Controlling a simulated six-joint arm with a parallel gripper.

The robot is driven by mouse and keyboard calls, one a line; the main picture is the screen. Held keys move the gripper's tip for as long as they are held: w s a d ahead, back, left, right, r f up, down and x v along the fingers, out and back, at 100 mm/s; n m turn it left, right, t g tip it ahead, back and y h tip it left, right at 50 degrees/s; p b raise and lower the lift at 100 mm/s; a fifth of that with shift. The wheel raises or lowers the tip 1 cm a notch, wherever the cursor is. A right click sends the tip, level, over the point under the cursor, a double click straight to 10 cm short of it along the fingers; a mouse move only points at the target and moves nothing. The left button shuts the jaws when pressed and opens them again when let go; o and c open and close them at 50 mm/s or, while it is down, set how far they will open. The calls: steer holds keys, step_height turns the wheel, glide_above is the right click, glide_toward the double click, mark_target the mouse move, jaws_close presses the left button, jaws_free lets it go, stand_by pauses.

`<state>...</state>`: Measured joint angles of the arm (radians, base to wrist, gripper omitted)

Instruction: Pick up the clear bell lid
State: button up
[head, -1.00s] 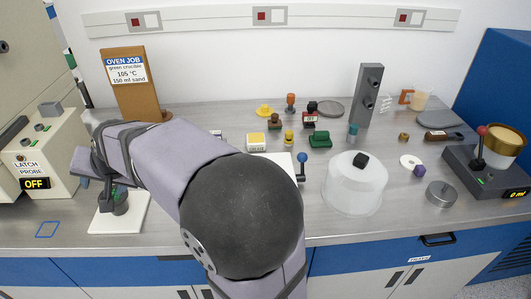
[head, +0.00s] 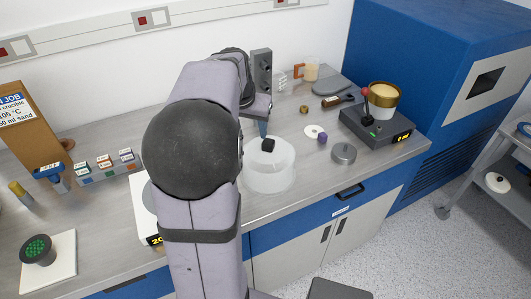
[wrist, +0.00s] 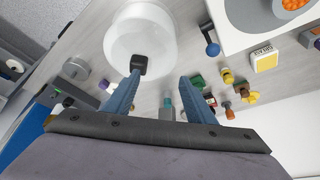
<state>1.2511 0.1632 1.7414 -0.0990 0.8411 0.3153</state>
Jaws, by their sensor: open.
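The clear bell lid (head: 270,178) is a frosted, see-through dome with a black knob (head: 268,145) on top. It stands on the bench, and my arm covers part of its left side in the head view. The lid also fills the upper left of the wrist view (wrist: 130,25), with its knob (wrist: 139,64) facing the camera. My gripper (wrist: 161,77) is open with nothing between its two blue fingers. The left finger's tip in the wrist view overlaps the knob's lower edge; contact cannot be told. In the head view the fingers (head: 263,128) show just above and behind the knob.
A grey post (head: 261,72) stands behind my gripper. Several small coloured items show in the wrist view.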

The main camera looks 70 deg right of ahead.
glide_toward(268, 142)
steer(key=f, duration=0.1)
steer(key=shift+m+g, duration=0.3)
steer(key=shift+w+p+x, duration=0.15)
steer(key=shift+p+x, duration=0.7)
steer(key=shift+x, duration=1.15)
steer(key=shift+w+p+x, duration=0.15)
steer(key=shift+p+x, duration=0.7)
steer(key=shift+x, duration=1.2)
steer(key=shift+d+r, duration=0.15)
steer(key=shift+d, duration=0.05)
steer(key=c, duration=1.2)
